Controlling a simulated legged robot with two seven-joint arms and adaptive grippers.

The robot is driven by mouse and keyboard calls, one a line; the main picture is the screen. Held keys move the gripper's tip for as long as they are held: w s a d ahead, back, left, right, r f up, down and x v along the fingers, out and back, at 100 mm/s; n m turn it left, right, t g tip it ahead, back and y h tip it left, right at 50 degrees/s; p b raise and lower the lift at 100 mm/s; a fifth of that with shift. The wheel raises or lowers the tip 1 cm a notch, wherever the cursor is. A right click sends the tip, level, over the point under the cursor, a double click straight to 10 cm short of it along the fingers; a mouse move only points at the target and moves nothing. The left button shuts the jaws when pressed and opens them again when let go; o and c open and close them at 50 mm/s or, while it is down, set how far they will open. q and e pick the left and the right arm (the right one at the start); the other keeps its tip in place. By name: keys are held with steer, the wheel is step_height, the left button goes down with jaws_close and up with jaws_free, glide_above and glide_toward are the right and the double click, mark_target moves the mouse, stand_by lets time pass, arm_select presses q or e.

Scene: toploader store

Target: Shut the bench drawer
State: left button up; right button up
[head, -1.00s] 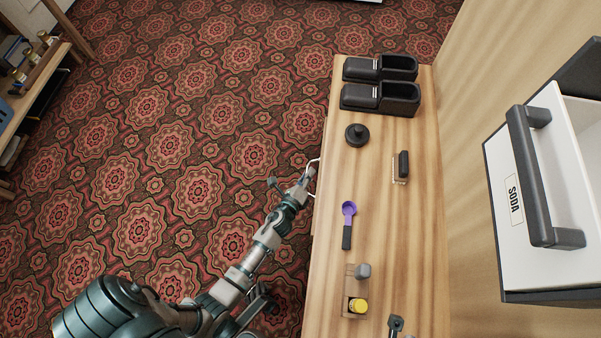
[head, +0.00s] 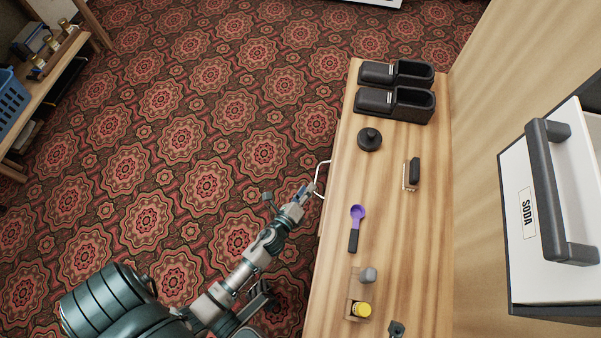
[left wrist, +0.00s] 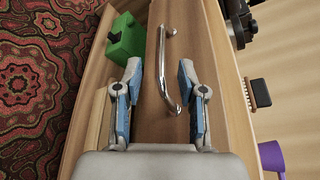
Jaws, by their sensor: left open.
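The bench (head: 345,205) has a pale metal bar handle (head: 322,178) sticking out from its left side. In the left wrist view the handle (left wrist: 166,75) is on a wooden drawer front (left wrist: 155,120). Left of that front, a wooden compartment (left wrist: 96,75) holds a green block-like thing (left wrist: 126,38); I cannot tell whether it is an open drawer. My left gripper (head: 303,192) is open just left of the handle. In the left wrist view its fingers (left wrist: 160,84) stand on either side of the handle's near end, with no clear contact. My right gripper is not clearly seen.
A SODA-labelled front (head: 528,212) juts out at right. Carpet (head: 190,150) is clear at left.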

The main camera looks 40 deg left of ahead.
arm_select(q)
steer(key=v, duration=0.4)
steer(key=shift+s, duration=0.25)
